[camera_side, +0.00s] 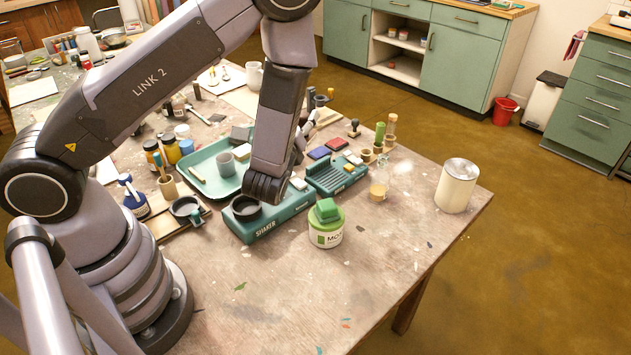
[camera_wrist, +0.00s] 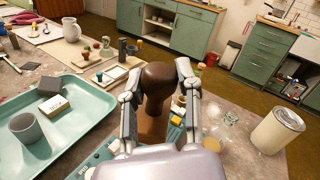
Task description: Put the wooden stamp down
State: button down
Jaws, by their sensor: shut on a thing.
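The wooden stamp (camera_wrist: 157,82) is in the wrist view, with a dark brown rounded handle and a lighter brown part below it. My gripper (camera_wrist: 160,95) has one finger on each side of the handle and is shut on it. In the side view my gripper (camera_side: 309,127) is mostly behind my own forearm, above the back part of the table. The stamp cannot be made out there. Its lower end is hidden in the wrist view, so I cannot tell whether it touches anything.
A teal tray (camera_wrist: 92,98) with a grey cup (camera_wrist: 25,128) lies left of the stamp. A teal shaker (camera_side: 262,226), a green-lidded jar (camera_side: 326,236) and a colour rack (camera_side: 335,180) stand nearby. A cream canister (camera_side: 457,187) is at right. The front table is mostly clear.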

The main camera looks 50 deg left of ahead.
jog(key=s+d+f+n+g+y, duration=0.1)
jog(key=s+d+f, duration=0.1)
jog(key=s+f, duration=0.1)
jog(key=s+d+f+n+g+y, duration=0.2)
jog(key=s+f, duration=0.1)
jog(key=f, duration=0.3)
jog(key=s+d+f+n+g+y, duration=0.1)
jog(key=s+d+f+y, duration=0.1)
jog(key=f, duration=0.3)
jog(key=shift+s+d+f+n+g, duration=0.15)
jog(key=shift+s+d+g, duration=0.05)
jog(key=shift+s, duration=0.25)
jog(key=shift+s+d+f+n+g, duration=0.1)
jog(key=shift+s+d+n+g, duration=0.1)
jog(key=shift+s, duration=0.25)
jog(key=shift+f, duration=1.95)
jog(key=shift+f, duration=0.1)
jog(key=c, duration=1)
grip_release()
jog(key=shift+c, duration=0.2)
